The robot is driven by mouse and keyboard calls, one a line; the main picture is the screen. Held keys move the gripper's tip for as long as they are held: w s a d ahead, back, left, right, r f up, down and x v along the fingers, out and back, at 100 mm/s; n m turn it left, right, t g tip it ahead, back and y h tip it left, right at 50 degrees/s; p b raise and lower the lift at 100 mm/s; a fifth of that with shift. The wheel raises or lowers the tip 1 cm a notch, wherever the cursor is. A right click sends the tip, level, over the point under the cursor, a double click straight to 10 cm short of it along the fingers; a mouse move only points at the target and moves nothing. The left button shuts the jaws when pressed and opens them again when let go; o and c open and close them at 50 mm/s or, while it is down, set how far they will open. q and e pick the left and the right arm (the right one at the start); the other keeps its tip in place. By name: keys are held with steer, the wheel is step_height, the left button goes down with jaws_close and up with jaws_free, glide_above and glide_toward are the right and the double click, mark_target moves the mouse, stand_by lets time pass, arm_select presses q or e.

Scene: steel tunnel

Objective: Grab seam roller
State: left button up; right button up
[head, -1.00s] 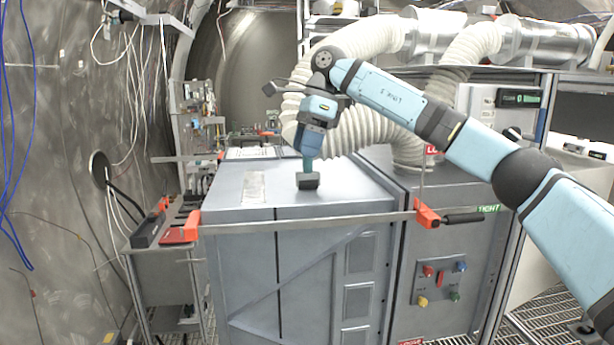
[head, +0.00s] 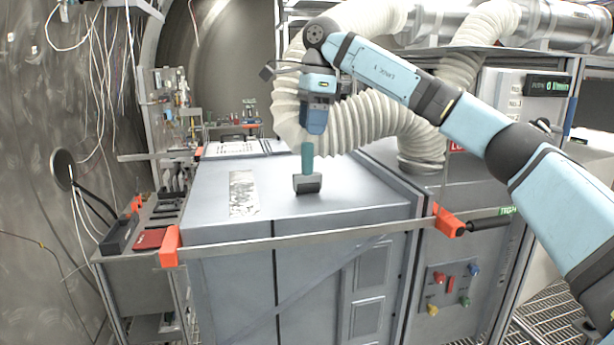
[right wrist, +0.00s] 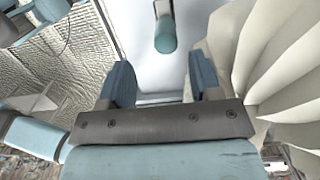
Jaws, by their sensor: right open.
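The seam roller stands upright on the grey cabinet top, with a teal handle (head: 308,157) pointing up and a dark grey block-like head (head: 307,184) on the surface. My right gripper (head: 314,130) points down just above the handle, open and empty. In the right wrist view, the open fingers (right wrist: 162,80) flank a clear gap. The round teal handle end (right wrist: 165,36) shows beyond them, centred roughly between the two fingers and apart from them. My left gripper is not in view.
A ribbed white hose (head: 375,125) curves close behind my right gripper. A metal bar with orange end clamps (head: 171,246) crosses the cabinet's front edge. A side shelf (head: 150,235) with tools stands at the left. The cabinet top (head: 365,195) is otherwise mostly clear.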

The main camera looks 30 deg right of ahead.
mark_target(308, 143)
steer(key=shift+f, duration=0.6)
steer(key=shift+w+a+f, duration=0.1)
steer(key=shift+a+f, duration=0.05)
steer(key=shift+f, duration=0.35)
steer(key=f, duration=0.1)
steer(key=f+p, duration=0.1)
steer(key=f, duration=0.2)
steer(key=shift+w+a+f+p, duration=0.2)
steer(key=shift+w+f+p, duration=0.1)
steer(key=shift+w+f, duration=0.05)
steer(key=shift+c, duration=0.9)
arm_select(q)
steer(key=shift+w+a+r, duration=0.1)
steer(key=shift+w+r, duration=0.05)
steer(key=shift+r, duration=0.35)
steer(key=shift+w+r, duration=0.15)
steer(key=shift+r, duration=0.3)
arm_select(e)
jaws_close()
